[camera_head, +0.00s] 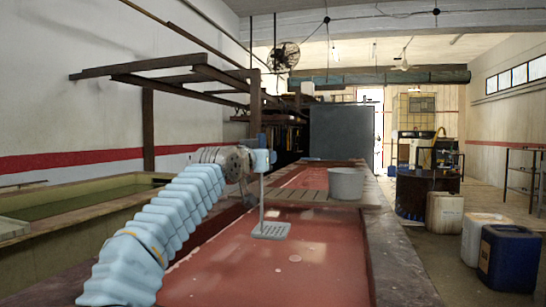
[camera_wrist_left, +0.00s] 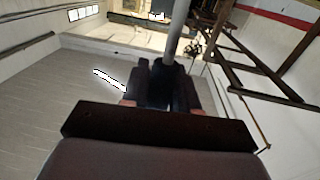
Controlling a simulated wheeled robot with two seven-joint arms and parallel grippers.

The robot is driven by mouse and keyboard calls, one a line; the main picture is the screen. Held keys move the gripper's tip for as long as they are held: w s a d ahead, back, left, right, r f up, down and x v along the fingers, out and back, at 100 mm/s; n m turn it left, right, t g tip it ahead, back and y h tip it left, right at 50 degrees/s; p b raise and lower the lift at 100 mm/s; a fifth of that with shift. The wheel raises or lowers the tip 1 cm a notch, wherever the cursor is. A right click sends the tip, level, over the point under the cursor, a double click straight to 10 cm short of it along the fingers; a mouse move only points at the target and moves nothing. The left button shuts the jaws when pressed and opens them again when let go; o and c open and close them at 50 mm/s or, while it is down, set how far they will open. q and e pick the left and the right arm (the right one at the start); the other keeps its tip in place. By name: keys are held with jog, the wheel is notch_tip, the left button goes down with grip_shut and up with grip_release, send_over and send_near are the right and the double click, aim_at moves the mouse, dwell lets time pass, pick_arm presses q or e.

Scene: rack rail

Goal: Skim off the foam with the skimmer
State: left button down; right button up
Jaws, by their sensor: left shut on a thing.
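My left gripper (camera_head: 262,161) is shut on the upright handle of the skimmer (camera_head: 270,231). The skimmer's flat, perforated grey plate hangs over the red liquid (camera_head: 325,262) in the near vat; I cannot tell whether it touches the surface. In the left wrist view the gripper's dark fingers (camera_wrist_left: 165,88) close around the grey handle (camera_wrist_left: 177,30); the plate is out of that view. A small pale foam spot (camera_head: 295,258) lies on the liquid nearer than the plate. Other pale patches on the left may be foam or reflections. My right gripper is not in view.
A grey bucket (camera_head: 346,183) stands on slats across the vat, beyond the skimmer and to its right. The vat's stone rim (camera_head: 393,255) runs along the right. Another vat (camera_head: 75,207) lies left. A blue canister (camera_head: 509,257) and pale canisters stand on the floor at right.

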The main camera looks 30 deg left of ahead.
pick_arm(q)
send_over(261, 219)
jog(key=w, duration=0.2)
notch_tip(261, 219, down, 8)
jog(key=shift+a+r+b, duration=0.15)
jog(key=shift+r+b, duration=0.05)
jog(key=shift+b, duration=0.1)
notch_tip(261, 219, down, 7)
jog(key=b, duration=0.6)
jog(key=shift+r, duration=0.1)
jog(key=shift+f+b, duration=0.65)
jog(key=shift+r, duration=0.1)
